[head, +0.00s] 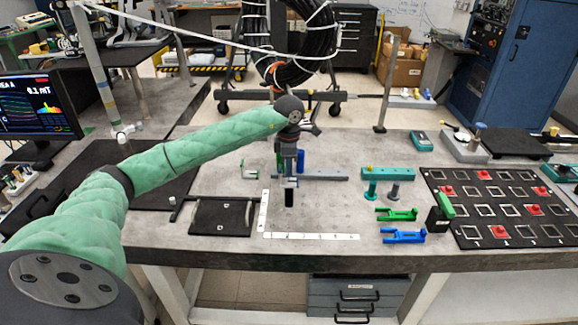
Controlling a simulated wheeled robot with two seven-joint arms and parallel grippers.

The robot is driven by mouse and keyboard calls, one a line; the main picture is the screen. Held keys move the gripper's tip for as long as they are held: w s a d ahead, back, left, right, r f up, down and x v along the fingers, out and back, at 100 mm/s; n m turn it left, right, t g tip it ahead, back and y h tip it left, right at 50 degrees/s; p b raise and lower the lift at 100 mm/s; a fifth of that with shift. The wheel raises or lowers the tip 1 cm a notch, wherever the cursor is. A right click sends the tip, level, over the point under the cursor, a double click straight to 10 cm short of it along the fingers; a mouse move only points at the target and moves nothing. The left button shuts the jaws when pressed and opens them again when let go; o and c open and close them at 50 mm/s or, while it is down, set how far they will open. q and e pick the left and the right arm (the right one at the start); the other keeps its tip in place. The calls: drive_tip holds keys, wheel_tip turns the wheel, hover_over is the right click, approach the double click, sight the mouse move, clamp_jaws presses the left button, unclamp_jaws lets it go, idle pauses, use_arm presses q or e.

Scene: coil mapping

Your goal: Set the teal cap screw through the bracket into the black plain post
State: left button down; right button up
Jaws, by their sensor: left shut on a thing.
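My left gripper (289,178) points down over the middle of the table. It is shut on a dark upright piece (289,197) with a pale band near its top; I cannot tell whether this is the black plain post or whether it touches the table. A teal piece with a wide foot (371,190), which looks like the teal cap screw head down, stands right of the gripper beside a similar grey one (394,191). A grey flat bar (325,175), possibly the bracket, lies just right of the gripper; its left end is partly hidden. My right gripper is not in view.
A teal bar (388,173) lies behind the screws. Green (397,214) and blue (403,236) holders lie in front. A blue upright piece (300,160) stands behind the gripper. A black panel with square frames (490,187) fills the right. White rulers (310,236) edge clear table.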

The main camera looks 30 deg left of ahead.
use_arm(q)
drive_tip(key=shift+f+b, duration=0.8)
drive_tip(key=shift+f, duration=0.35)
idle(1.4)
drive_tip(key=m, duration=0.5)
drive_tip(key=c, duration=1.3)
unclamp_jaws()
